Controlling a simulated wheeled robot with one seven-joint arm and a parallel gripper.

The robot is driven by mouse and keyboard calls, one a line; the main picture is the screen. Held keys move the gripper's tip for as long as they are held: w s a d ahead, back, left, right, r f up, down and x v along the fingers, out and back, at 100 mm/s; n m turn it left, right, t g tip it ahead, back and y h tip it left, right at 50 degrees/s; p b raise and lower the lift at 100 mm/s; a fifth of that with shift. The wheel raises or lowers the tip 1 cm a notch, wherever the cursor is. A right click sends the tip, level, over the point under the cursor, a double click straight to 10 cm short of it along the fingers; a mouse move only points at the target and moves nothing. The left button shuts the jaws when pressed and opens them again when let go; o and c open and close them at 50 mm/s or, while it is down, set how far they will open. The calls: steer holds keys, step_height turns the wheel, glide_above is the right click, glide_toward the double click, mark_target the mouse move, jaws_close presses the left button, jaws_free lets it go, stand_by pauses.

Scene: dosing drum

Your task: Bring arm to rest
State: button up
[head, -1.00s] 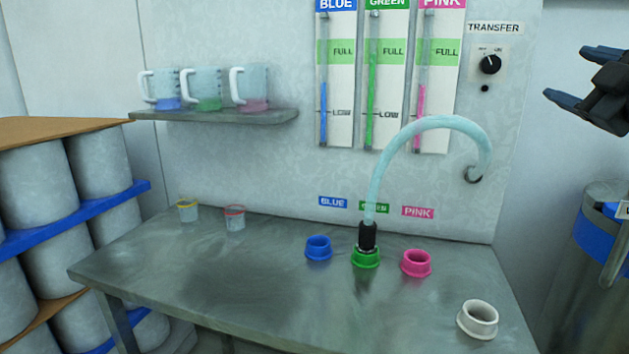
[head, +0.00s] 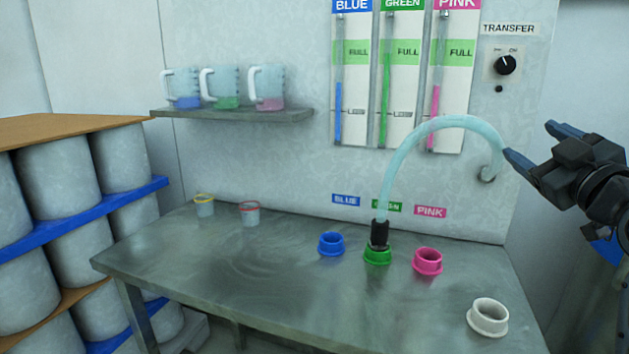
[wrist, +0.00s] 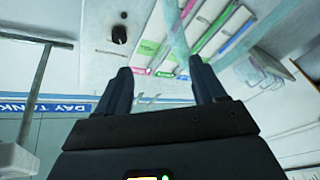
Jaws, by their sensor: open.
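My gripper (head: 535,150) is open and empty, held in the air at the right of the head view, beside the right end of the clear hose (head: 440,122). In the wrist view my open fingers (wrist: 160,88) point toward the wall with its gauges and knob, with nothing between them. The hose's black end (head: 379,234) stands in the green socket (head: 377,256) on the bench. The blue socket (head: 331,245) and pink socket (head: 427,262) stand open on either side. The transfer knob (head: 505,65) is on the wall, above and left of my gripper.
The metal bench (head: 230,285) also holds a white ring (head: 488,317) and two small cups, yellow-rimmed (head: 204,207) and red-rimmed (head: 250,215). A wall shelf (head: 235,115) carries three jugs. Stacked drums (head: 65,180) stand at the left. The bench front is clear.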

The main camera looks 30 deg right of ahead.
steer(key=s+a+f+m+g+y, duration=0.1)
steer(key=s+a+f+m+y, duration=0.1)
steer(key=a+f, duration=0.85)
steer(key=s+a+f+m+y, duration=0.1)
steer(key=a+f+m, duration=0.1)
steer(key=a+f, duration=0.9)
steer(key=s+a+f+y, duration=0.2)
steer(key=s+a, duration=0.2)
steer(key=s, duration=0.3)
steer(key=s+a+f+n+g+y, duration=0.1)
steer(key=s+a, duration=0.3)
steer(key=s, duration=0.4)
steer(key=s+a+f+g+y, duration=0.1)
steer(key=s+a+f+y, duration=0.2)
steer(key=s, duration=0.4)
steer(key=shift+s+a+f+n, duration=0.4)
steer(key=shift+a+f, duration=0.15)
steer(key=shift+a, duration=0.15)
steer(key=shift+c, duration=0.4)
